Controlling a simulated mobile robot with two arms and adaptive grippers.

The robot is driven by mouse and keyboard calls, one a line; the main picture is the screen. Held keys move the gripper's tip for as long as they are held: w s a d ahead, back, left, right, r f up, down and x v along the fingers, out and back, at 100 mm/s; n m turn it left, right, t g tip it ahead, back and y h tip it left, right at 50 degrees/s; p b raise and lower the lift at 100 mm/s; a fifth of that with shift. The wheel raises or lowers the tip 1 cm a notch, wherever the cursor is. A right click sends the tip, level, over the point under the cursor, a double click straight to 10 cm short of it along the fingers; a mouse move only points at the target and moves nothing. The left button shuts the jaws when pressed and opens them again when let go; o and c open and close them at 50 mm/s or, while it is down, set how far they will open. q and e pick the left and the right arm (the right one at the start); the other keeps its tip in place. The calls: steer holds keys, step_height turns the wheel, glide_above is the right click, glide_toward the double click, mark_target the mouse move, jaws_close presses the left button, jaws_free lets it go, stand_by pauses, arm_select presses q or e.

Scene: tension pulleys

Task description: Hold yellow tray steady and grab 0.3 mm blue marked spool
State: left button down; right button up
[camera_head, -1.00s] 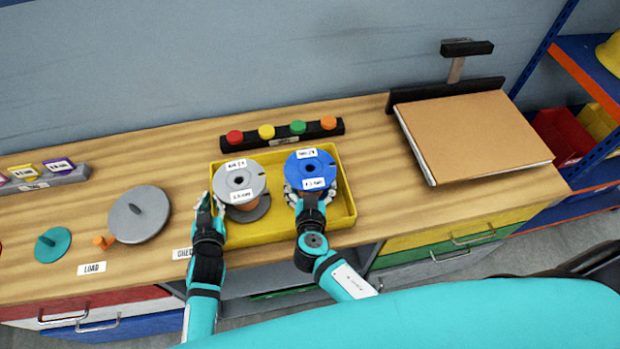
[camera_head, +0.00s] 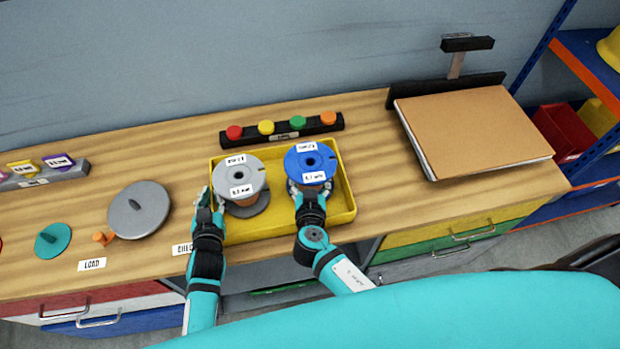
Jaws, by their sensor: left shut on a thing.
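The yellow tray (camera_head: 284,232) lies on the wooden bench and holds two spools. The blue spool (camera_head: 297,163) is at the tray's right, with white labels on its top; the print is too small to read surely. A grey spool (camera_head: 227,178) with white labels is at the tray's left. My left gripper (camera_head: 209,203) is at the tray's left wall and shut on it. My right gripper (camera_head: 310,190) reaches over the tray's front wall, its fingers closed in around the blue spool below its top flange. The flange hides part of the fingers and the spool's core.
A bar with several coloured buttons (camera_head: 283,130) stands behind the tray. A grey disc (camera_head: 130,222) and a teal disc (camera_head: 52,241) lie to the left. A cardboard-topped board (camera_head: 474,128) is at right. Bench between tray and board is clear.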

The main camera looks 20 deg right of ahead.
mark_target(310, 167)
step_height(310, 167, up, 10)
steer(key=shift+f, duration=0.2)
arm_select(q)
steer(key=c, duration=1.4)
jaws_free()
steer(key=v, duration=1.2)
